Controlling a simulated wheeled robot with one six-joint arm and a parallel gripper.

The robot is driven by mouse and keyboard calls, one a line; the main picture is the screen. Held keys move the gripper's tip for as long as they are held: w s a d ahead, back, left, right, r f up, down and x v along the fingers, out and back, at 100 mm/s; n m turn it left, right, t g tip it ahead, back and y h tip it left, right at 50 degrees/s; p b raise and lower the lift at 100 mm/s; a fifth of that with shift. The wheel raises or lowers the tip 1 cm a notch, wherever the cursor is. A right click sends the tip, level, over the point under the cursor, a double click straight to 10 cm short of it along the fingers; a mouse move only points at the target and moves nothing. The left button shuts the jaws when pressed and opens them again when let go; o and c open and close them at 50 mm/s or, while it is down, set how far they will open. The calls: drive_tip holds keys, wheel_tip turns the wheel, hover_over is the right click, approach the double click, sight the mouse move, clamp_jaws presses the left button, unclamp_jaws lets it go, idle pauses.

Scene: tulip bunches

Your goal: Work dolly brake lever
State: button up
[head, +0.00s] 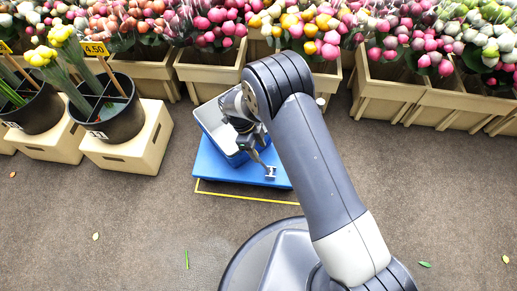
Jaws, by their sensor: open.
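The blue dolly (216,171) stands on the floor in the middle of the view. A small pale metal fitting (270,174), which looks like the brake lever, sits near its front right edge. My gripper (262,160) points down just behind this fitting and its jaws are open. I cannot tell whether the fingers touch the fitting or stand around it. My arm hides the right part of the dolly.
Yellow floor lines (240,199) run along the dolly's front. Wooden planters (210,69) of tulips line the back. Black buckets (117,120) on cream blocks stand left. The floor in front is mostly clear.

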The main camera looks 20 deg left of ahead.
drive_tip(key=p+v, duration=0.3)
drive_tip(key=v, duration=0.7)
drive_tip(key=b+x, duration=0.3)
drive_tip(key=x, duration=0.7)
drive_tip(key=shift+d+f+b, duration=0.15)
drive_tip(key=shift+f+b, duration=0.2)
drive_tip(key=shift+d+r, duration=0.1)
drive_tip(key=shift+r, duration=0.05)
drive_tip(key=shift+w+d, duration=0.15)
drive_tip(key=shift+d, duration=0.15)
drive_tip(key=shift+a, duration=0.1)
